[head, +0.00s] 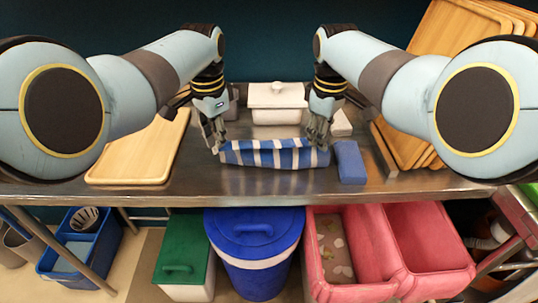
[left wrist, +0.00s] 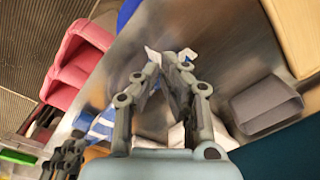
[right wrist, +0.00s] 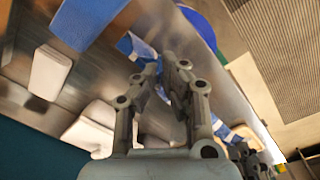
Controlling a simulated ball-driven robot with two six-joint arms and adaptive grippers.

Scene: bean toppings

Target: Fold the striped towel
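The striped towel (head: 275,154), blue and white, lies as a narrow band near the middle of the steel table's front. Parts of it show behind the fingers in the left wrist view (left wrist: 98,126) and the right wrist view (right wrist: 222,131). My left gripper (head: 216,143) is at the towel's left end, its fingers drawn close together and seemingly pinching the cloth. My right gripper (head: 319,139) is at the right end, also with fingers close together on the cloth. The fingertips partly hide the exact contact in both wrist views.
A blue block-like item (head: 349,162) lies just right of the towel. A white lidded container (head: 277,101) stands behind it. A wooden tray (head: 138,153) lies at left; more wooden trays (head: 450,30) lean at right. The table's front edge (head: 270,197) is close, with bins below.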

